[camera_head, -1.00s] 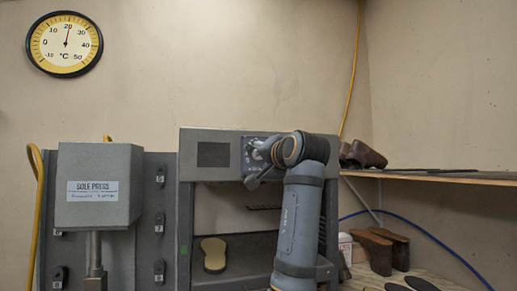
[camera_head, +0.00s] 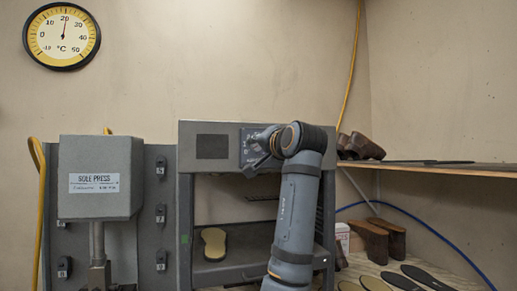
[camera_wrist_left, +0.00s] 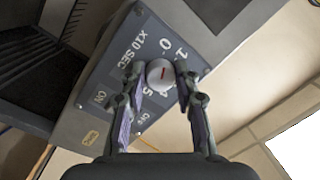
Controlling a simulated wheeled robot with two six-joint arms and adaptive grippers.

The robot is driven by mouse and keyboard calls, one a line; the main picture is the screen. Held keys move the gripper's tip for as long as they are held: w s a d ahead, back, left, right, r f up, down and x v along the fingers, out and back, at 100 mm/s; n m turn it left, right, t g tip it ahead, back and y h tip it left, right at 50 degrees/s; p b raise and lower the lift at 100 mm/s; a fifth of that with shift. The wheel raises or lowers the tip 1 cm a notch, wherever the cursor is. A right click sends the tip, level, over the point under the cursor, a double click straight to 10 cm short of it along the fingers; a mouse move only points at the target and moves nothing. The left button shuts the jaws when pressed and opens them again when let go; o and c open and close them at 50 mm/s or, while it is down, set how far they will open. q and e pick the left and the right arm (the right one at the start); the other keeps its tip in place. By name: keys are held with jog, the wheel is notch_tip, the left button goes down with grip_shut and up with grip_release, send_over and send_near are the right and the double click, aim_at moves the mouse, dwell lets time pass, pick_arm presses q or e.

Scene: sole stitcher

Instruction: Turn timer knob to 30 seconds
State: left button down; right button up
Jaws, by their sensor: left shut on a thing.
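The timer knob (camera_wrist_left: 160,74) is a small round grey-white knob with a red line on its face. It sits on a blue-grey dial panel (camera_wrist_left: 124,62) printed with "x10 SEC", ON, OFF and numbers, of which 0, 1 and 5 show. My left gripper (camera_wrist_left: 157,87) is shut on the knob, one finger on each side; the fingers hide some of the numbers. In the head view my left gripper (camera_head: 262,149) is at the panel (camera_head: 248,147) on the machine's upper front and covers the knob. My right gripper is not in view.
The grey stitcher frame (camera_head: 190,205) has a shelf with a tan sole (camera_head: 214,244) below the panel. A sole press (camera_head: 98,178) stands to the left. A wooden shelf (camera_head: 440,170) with brown shoe forms (camera_head: 360,147) is at the right, above a bench with dark soles (camera_head: 428,278).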

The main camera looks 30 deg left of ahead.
pick_arm(q)
jog(key=shift+f+m, duration=0.15)
jog(key=shift+m, duration=0.15)
jog(key=shift+m+b, duration=0.45)
jog(key=shift+m, duration=0.15)
jog(key=m+b, duration=0.1)
jog(key=m, duration=0.1)
jog(key=shift+f+m, duration=0.1)
jog(key=shift+m, duration=0.2)
jog(key=m+t+b, duration=0.1)
jog(key=m+b, duration=0.2)
jog(key=m, duration=0.4)
jog(key=shift+f+m, duration=0.1)
jog(key=shift+m, duration=0.3)
jog(key=m+t+b, duration=0.1)
jog(key=m+b, duration=0.1)
jog(key=m, duration=0.5)
jog(key=shift+b, duration=0.3)
jog(key=m, duration=0.2)
jog(key=m+b, duration=0.1)
jog(key=m, duration=0.1)
jog(key=m+h, duration=0.1)
jog(key=m, duration=0.1)
jog(key=shift+r+b, duration=0.25)
jog(key=shift+b, duration=0.15)
